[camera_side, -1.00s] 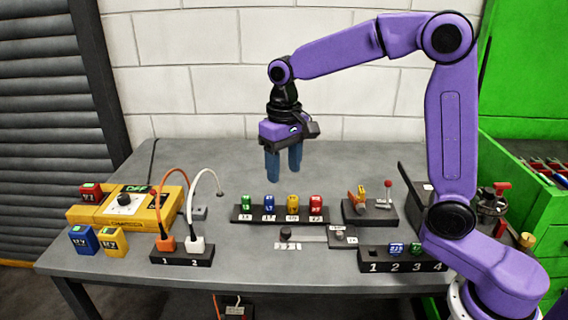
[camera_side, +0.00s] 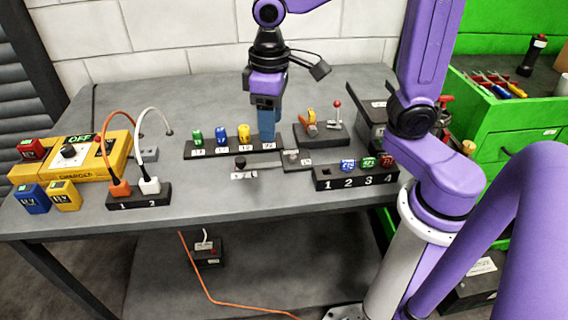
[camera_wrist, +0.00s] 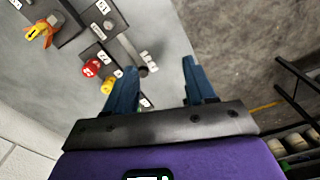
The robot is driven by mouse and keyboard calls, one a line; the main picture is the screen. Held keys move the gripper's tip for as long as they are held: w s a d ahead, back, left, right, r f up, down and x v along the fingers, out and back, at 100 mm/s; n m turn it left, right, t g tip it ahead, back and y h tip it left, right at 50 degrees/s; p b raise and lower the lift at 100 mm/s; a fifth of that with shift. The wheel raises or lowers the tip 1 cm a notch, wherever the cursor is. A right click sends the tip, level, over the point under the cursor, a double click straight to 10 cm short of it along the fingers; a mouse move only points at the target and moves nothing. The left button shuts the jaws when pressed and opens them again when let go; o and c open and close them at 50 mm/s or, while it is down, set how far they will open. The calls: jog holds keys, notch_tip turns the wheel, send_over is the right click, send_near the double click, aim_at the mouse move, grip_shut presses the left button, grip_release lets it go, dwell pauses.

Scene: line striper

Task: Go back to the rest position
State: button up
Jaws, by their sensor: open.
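My gripper (camera_side: 267,138) hangs pointing down over the right end of the labelled rack (camera_side: 220,152) in the side view. Its blue fingers overlap in that view. In the wrist view my gripper (camera_wrist: 158,75) has its two fingers well apart, with nothing between them.
A numbered block (camera_side: 325,183) holds blue, green and red batteries. A yellow charger (camera_side: 85,155) and a two-plug block (camera_side: 140,197) with cords stand at left. A lever box (camera_side: 320,135) stands right of the gripper. Bare grey table lies behind the rack.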

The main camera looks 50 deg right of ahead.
jog(key=s+d+f+n, duration=0.2)
jog(key=s+n, duration=0.1)
jog(key=s, duration=0.5)
jog(key=s+d+f+n, duration=0.1)
jog(key=s+d+n, duration=0.2)
jog(key=s, duration=0.6)
jog(key=shift+d+f+n, duration=0.35)
jog(key=shift+f+n, duration=0.05)
jog(key=shift+n, duration=0.2)
